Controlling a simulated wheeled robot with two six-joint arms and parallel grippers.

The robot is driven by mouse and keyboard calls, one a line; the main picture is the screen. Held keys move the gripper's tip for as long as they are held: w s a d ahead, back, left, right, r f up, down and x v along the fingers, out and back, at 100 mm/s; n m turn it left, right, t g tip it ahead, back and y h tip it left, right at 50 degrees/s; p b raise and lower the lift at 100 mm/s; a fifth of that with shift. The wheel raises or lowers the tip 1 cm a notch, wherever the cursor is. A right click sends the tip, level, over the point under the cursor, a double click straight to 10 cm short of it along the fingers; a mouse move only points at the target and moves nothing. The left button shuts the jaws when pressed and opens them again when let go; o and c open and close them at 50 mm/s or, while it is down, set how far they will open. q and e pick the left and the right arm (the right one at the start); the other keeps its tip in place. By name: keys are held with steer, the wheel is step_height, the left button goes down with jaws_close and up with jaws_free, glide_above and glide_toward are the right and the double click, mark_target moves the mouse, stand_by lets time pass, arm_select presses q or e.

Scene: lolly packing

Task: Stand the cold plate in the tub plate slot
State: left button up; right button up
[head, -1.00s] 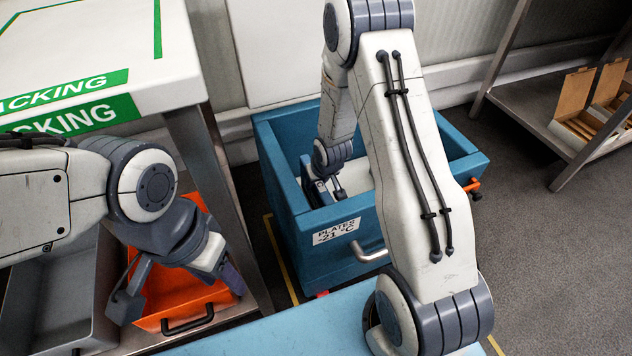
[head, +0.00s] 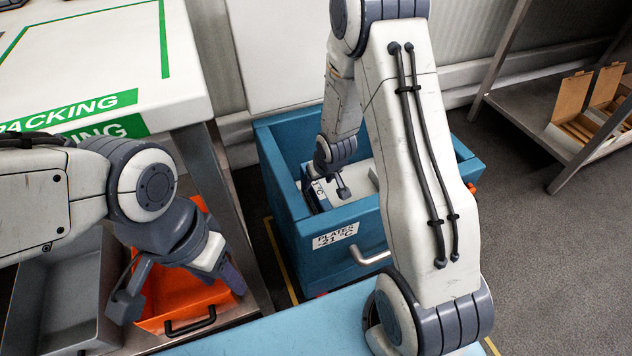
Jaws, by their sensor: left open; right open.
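A blue plate-like piece with white marking (head: 318,193) stands near the left inner wall of the blue chest (head: 345,229) labelled "PLATES -21 °C"; it may be the cold plate, and its lower part is hidden. My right gripper (head: 334,186) is open inside the chest, close beside this piece; I cannot tell whether they touch. The orange tub (head: 172,292) with a black handle sits low at the left. My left gripper (head: 182,288) is open and empty over the tub, hiding part of it; the plate slot cannot be made out.
A grey bin (head: 62,300) stands left of the tub. The white packing table (head: 110,60) is above them. My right arm hides part of the chest. A metal shelf with cardboard boxes (head: 575,95) stands at the far right; the floor before it is clear.

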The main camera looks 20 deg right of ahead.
steer(key=p+v, duration=0.3)
steer(key=v, duration=0.5)
steer(key=s+a+r+n+g, duration=0.2)
steer(key=s+a+r+n, duration=0.1)
steer(key=s+a+r, duration=0.8)
steer(key=s+a+r+n+g, duration=0.1)
steer(key=s+a+r+n, duration=0.1)
steer(key=s, duration=0.4)
steer(key=s+a+r+n+g, duration=0.1)
steer(key=s+a+r+n, duration=0.1)
steer(key=s, duration=0.5)
steer(key=shift+s+a+r+g+y, duration=0.3)
steer(key=shift+s+a+r+y, duration=0.15)
steer(key=shift+r, duration=0.3)
steer(key=shift+w+r, duration=0.1)
